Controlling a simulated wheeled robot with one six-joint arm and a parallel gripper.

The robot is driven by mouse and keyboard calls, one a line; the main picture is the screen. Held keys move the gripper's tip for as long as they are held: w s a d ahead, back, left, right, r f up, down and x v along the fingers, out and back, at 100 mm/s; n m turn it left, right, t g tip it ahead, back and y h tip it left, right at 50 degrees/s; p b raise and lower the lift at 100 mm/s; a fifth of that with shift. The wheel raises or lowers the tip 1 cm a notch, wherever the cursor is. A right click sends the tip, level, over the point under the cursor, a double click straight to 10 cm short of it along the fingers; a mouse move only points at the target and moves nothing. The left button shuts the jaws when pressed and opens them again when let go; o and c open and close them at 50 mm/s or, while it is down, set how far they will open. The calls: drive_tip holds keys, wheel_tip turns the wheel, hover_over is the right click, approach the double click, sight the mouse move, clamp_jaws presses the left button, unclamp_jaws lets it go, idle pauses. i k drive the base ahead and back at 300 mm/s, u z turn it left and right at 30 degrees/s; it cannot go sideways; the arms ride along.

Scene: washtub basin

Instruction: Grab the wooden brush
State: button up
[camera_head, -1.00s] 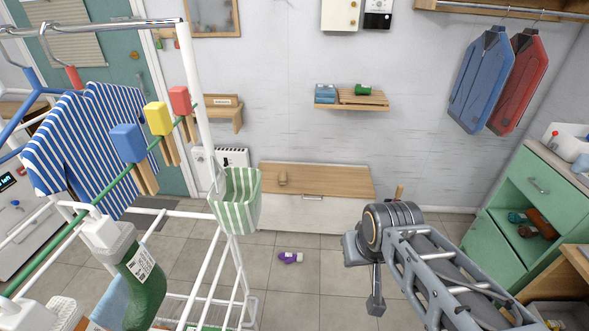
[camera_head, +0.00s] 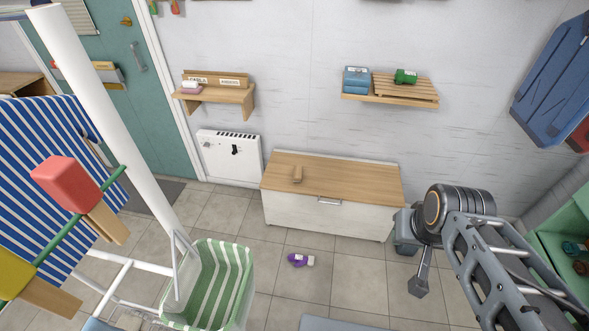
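Bristles cannot be made out at this size. My arm reaches in from the lower right. Its end, with my gripper (camera_head: 415,268), is in front of the cabinet's right end, to the right of and lower in the picture than the wooden object, apart from it. Only one dark finger-like part shows clearly, so the opening between the fingers cannot be told. No held object shows.
A white drying rack (camera_head: 100,105) with striped cloth and a green-striped basket (camera_head: 215,285) stands at the left. A purple bottle (camera_head: 300,260) lies on the tiled floor. Wall shelves hang above. The green cabinet (camera_head: 570,235) is at the right. Floor before the low cabinet is mostly clear.

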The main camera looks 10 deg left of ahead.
sight(297, 172)
drive_tip(key=u, duration=0.75)
drive_tip(key=i, duration=1.35)
drive_tip(key=u, duration=0.25)
